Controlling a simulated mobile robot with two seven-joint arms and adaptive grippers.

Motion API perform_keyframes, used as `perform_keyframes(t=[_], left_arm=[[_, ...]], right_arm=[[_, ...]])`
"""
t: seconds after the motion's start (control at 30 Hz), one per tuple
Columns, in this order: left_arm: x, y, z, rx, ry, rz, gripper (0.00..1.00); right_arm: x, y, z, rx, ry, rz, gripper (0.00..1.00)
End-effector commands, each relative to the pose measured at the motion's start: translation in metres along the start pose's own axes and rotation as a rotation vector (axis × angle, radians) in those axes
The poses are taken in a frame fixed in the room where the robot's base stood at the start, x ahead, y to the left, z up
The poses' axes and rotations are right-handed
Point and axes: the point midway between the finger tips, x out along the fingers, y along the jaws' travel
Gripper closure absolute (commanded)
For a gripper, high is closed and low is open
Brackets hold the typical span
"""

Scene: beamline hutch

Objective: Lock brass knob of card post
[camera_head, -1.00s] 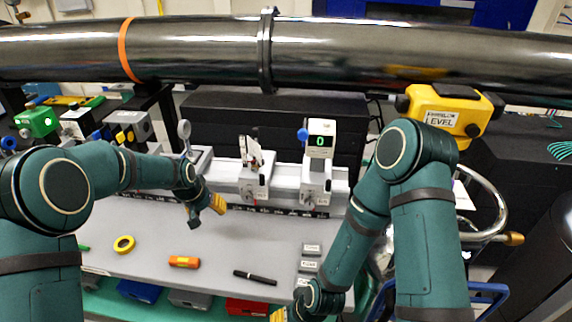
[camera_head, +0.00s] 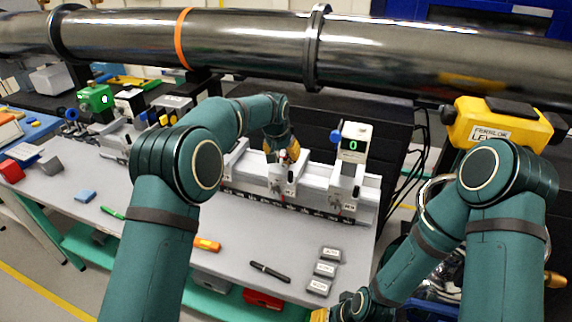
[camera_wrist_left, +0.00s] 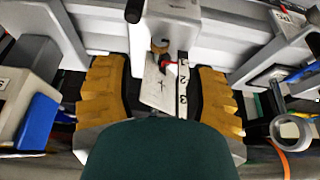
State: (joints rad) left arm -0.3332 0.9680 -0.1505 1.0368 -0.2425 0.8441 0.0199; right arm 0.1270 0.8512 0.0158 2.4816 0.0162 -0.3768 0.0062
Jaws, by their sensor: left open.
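The card post (camera_head: 281,180) stands on the pale rail in the head view, with its upper part partly hidden by my left gripper (camera_head: 289,150). In the left wrist view my left gripper (camera_wrist_left: 158,98) is open, one yellow finger on each side of the post's tilted white plate (camera_wrist_left: 152,78). A small brass-coloured knob (camera_wrist_left: 159,47) shows at the plate's top, with a red tip beside it. I cannot tell whether either finger touches anything. My right gripper (camera_head: 325,313) is low at the bottom edge of the head view, mostly cut off; its jaws are unclear.
Right of the post stands another post with a green "0" display (camera_head: 353,144) and blue knob. A black pipe (camera_head: 400,58) crosses above. A black marker (camera_head: 270,272), orange tool (camera_head: 207,244) and small grey blocks (camera_head: 325,269) lie on the bench front.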

Motion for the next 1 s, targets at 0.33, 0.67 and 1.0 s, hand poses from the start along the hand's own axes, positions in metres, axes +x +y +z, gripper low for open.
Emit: perform_keyframes(t=[0.33,0.67,1.0], left_arm=[[0.058,0.0,0.0,-0.001,0.0,0.001,0.44],[0.07,0.0,0.0,0.0,0.0,0.001,0.44],[0.07,0.0,0.0,0.0,0.0,0.001,1.0]], right_arm=[[0.001,0.001,0.001,0.0,-0.001,0.0,0.48],[0.001,0.001,0.001,0.0,-0.001,0.0,0.48],[0.001,0.001,0.001,0.0,-0.001,0.0,0.48]])
